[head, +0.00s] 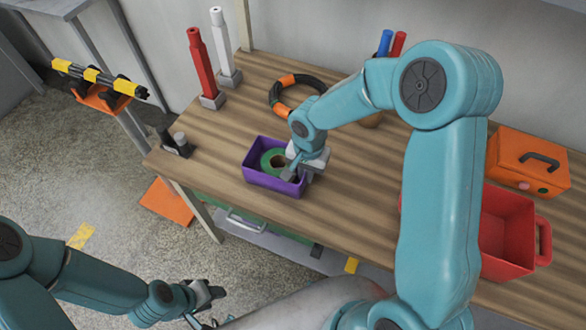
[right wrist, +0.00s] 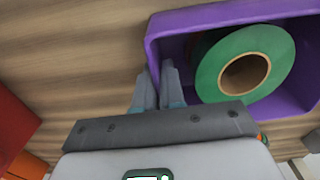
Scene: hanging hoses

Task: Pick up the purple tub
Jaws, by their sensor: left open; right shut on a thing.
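The purple tub (head: 268,182) stands on the wooden workbench with a green tape roll (head: 272,161) inside it. The tub (right wrist: 152,48) and the tape roll (right wrist: 216,67) also show in the right wrist view. My right gripper (head: 292,172) reaches down at the tub's right side. In the right wrist view its two fingers (right wrist: 160,88) are shut on the tub's wall, one on each side. My left gripper (head: 208,305) is open and empty, low in front of the bench and away from the tub.
A red bin (head: 505,235) and an orange box (head: 528,160) stand at the right. A red post (head: 203,65), a white post (head: 222,45) and a black-orange hose ring (head: 290,80) are at the back. Bare wood lies in front of the tub.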

